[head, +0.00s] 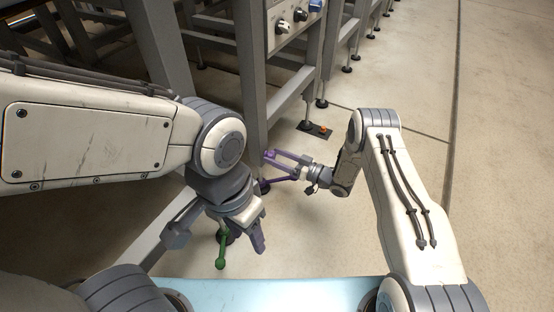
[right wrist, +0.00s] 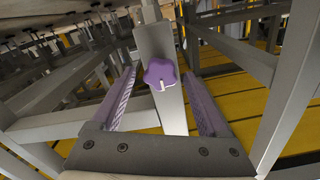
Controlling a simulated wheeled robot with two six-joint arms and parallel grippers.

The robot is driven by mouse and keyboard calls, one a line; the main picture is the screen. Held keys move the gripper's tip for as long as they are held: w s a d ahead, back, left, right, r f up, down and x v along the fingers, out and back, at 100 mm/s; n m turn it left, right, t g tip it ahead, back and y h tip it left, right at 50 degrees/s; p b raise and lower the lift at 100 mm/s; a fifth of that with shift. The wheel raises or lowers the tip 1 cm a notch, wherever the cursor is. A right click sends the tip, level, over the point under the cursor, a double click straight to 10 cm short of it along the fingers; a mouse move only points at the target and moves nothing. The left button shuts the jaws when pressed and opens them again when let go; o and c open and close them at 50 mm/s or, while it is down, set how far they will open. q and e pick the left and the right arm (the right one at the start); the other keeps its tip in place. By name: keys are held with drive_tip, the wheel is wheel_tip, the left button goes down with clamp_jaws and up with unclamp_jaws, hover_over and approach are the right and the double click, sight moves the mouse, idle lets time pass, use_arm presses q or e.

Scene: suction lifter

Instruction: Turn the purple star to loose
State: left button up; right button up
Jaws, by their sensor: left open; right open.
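My right gripper (head: 267,168) is open beside the grey frame leg in the head view. In the right wrist view its two purple fingers stand left and right of the star, with gaps on both sides. I cannot tell how far in depth the fingertips are from it. I cannot make out the star clearly in the head view. My left gripper (head: 260,240) is open and points down, lower in the head view.
A small dark plate with an orange knob (head: 323,129) lies on the floor by a frame foot. Grey frame legs and beams (head: 252,85) crowd the left. The floor on the right is clear.

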clamp_jaws()
